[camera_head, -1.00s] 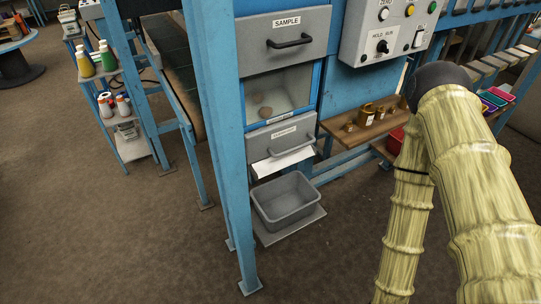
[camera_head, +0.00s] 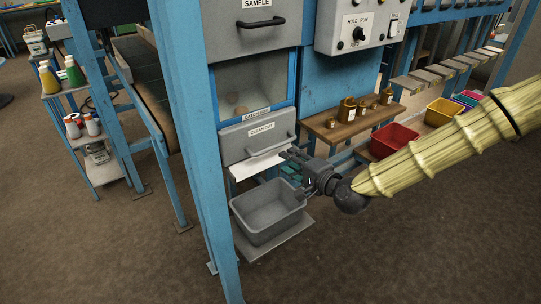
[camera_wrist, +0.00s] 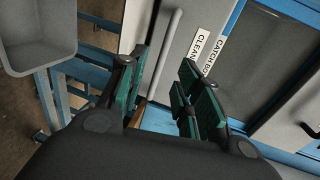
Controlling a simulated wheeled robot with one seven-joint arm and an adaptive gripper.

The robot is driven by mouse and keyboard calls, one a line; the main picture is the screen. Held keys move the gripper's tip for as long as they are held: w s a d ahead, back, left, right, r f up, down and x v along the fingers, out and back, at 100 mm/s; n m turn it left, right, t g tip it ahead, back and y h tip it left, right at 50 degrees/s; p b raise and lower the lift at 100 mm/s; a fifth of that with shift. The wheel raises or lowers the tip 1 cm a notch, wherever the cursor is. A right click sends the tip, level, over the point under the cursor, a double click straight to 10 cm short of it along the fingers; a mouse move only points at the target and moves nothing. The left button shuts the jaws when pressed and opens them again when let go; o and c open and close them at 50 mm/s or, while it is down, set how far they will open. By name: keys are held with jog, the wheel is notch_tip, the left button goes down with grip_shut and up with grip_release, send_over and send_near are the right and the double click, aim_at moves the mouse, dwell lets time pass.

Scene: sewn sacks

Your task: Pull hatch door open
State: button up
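The grey hatch door labelled CLEAN OUT (camera_head: 240,141) is shut in the blue frame in the head view, with a bar handle (camera_head: 272,150) across its lower part. The door also shows in the wrist view (camera_wrist: 194,22), with its handle (camera_wrist: 167,45) as a pale bar. My gripper (camera_head: 289,164) is just right of and below the handle in the head view. In the wrist view my gripper (camera_wrist: 162,88) has its green-padded fingers spread apart and nothing between them. The handle's near end lies close to the left finger; I cannot tell whether they touch.
A grey bin (camera_head: 268,211) stands below the hatch on a low plate. A SAMPLE drawer (camera_head: 255,30) and a catch-box window (camera_head: 254,86) are above. A blue post (camera_head: 190,130) stands left.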

aim_at(272, 149)
jog(key=x, duration=1.1)
jog(key=shift+r+p, duration=0.25)
jog(key=shift+p, duration=0.1)
grip_shut()
